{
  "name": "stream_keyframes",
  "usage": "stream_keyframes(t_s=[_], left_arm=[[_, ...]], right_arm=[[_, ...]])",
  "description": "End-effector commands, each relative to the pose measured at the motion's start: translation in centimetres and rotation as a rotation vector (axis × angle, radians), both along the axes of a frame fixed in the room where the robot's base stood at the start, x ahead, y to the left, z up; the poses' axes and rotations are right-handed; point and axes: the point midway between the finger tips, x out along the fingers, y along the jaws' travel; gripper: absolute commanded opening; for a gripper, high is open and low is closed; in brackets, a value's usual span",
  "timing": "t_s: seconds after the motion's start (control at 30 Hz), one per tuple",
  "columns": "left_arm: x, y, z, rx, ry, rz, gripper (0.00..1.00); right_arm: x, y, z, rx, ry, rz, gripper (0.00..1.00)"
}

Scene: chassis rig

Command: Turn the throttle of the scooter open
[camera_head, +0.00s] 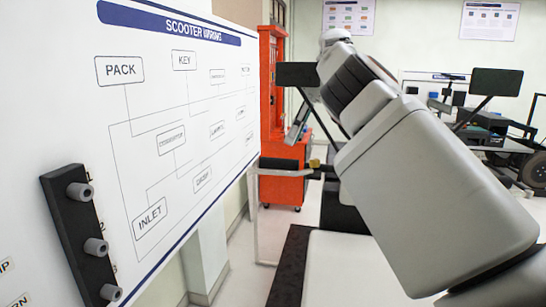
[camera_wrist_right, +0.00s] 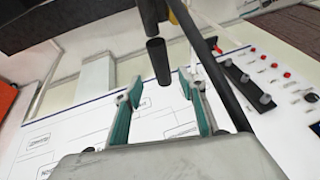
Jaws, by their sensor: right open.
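The scooter's dark handlebar grip (camera_head: 279,164) points left in the head view, with a small brass-coloured part (camera_head: 314,163) at its inner end. I take this grip to be the throttle. My right gripper (camera_head: 297,124) is above the grip, partly hidden by my own arm. In the right wrist view my right gripper (camera_wrist_right: 160,82) is open, with teal pads apart. The dark grip (camera_wrist_right: 158,60) lies in line with the gap between the fingertips; no pad is seen touching it. My left gripper is not in view.
A black mirror (camera_head: 297,74) is close to the right gripper; its dark stem (camera_wrist_right: 215,70) passes beside the right finger. A white wiring board (camera_head: 110,105) with a dark knob strip (camera_head: 75,235) stands at left. An orange cabinet (camera_head: 271,90) is behind.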

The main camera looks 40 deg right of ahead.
Motion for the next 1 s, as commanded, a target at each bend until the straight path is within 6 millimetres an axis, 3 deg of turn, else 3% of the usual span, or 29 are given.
stream_keyframes(t_s=[0.5, 0.93, 1.0], left_arm=[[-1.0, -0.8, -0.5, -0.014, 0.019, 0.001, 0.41], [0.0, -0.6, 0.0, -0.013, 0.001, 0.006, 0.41], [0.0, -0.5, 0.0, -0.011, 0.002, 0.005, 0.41]], right_arm=[[1.1, 2.6, -5.9, -0.001, 0.002, -0.001, 0.41], [1.3, 2.9, -6.8, -0.001, -0.001, 0.000, 0.41], [1.3, 2.9, -6.8, -0.001, -0.001, 0.000, 0.23]])
